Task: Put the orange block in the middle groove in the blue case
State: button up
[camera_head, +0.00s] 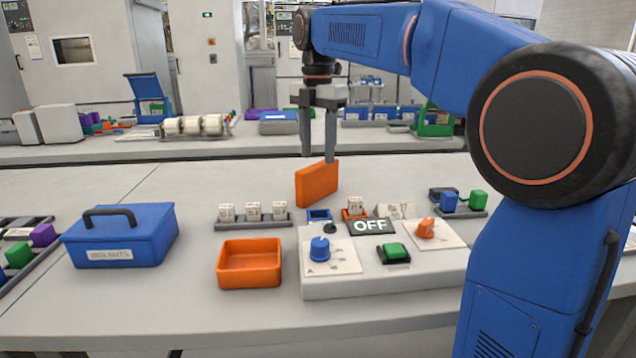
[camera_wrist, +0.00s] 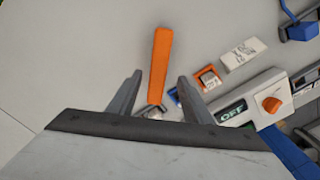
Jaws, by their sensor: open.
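The orange block (camera_head: 316,186) is a flat slab standing on edge at the middle of the near table. My gripper (camera_head: 318,158) is open above it, fingers pointing down, with the fingertips near the block's top edge. In the wrist view the block (camera_wrist: 160,62) lies between the two spread fingers of my gripper (camera_wrist: 159,75), with a gap on each side. A closed blue case with a dark handle and a label (camera_head: 120,242) stands at the left. An open blue case (camera_head: 150,88) stands on the far table. I see no middle groove in either.
An orange tray (camera_head: 250,279) and a control box (camera_head: 385,281) with knobs, a green button and an OFF display stand in front. Racks with white blocks (camera_head: 253,222) and coloured blocks (camera_head: 459,205) stand nearby.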

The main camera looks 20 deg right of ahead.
aim_at(318, 164)
jog(key=f, duration=0.5)
jog(key=shift+w+d, duration=0.15)
jog(key=shift+w, duration=0.15)
grip_shut()
